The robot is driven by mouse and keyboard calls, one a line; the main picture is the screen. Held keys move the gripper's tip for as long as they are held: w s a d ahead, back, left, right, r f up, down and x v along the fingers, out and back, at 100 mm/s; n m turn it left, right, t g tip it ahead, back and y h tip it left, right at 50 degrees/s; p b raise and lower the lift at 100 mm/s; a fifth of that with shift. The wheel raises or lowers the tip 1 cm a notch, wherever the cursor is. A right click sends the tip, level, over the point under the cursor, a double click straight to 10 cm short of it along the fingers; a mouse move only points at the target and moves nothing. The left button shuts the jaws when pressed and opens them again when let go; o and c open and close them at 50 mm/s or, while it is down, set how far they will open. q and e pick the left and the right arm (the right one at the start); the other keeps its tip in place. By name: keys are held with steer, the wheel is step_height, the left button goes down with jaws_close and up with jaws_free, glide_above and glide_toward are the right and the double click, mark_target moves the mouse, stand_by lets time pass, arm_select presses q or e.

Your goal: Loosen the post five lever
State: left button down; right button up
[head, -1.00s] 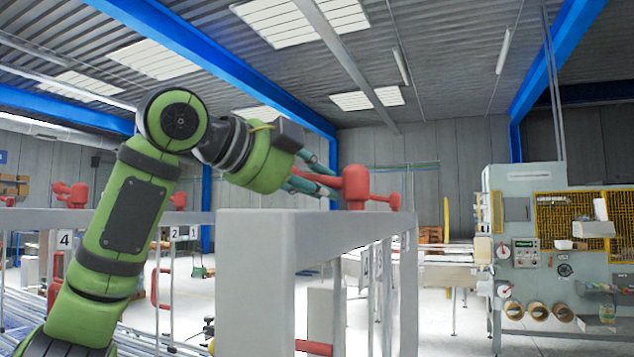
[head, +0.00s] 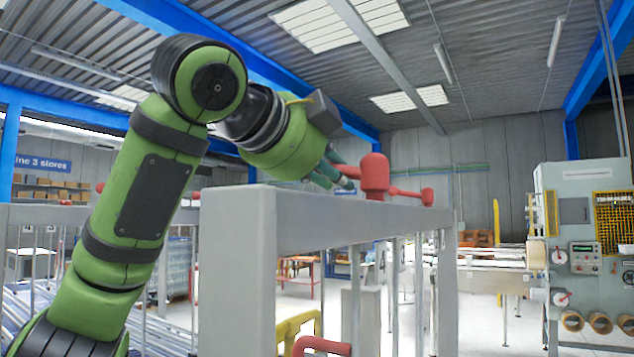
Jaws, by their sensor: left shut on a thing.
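My left gripper (head: 338,175) reaches in from the left and is shut on the lever's handle beside the hub. The fingers hide most of the handle. My right gripper is not in view.
The grey frame's posts and beams stand close in front of me. A red bent bar (head: 320,346) and a yellow bar (head: 298,328) are low beside it. A machine with a control panel (head: 585,258) stands at the right.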

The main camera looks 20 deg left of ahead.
arm_select(q)
steer(key=shift+s+n+y, duration=0.1)
steer(key=shift+n+y, duration=0.3)
steer(key=shift+y, duration=0.2)
steer(key=shift+s+d+n+y, duration=0.2)
steer(key=shift+s+n+y, duration=0.15)
steer(key=shift+n+y, duration=0.45)
steer(key=c, duration=1.3)
jaws_free()
steer(key=shift+w, duration=0.15)
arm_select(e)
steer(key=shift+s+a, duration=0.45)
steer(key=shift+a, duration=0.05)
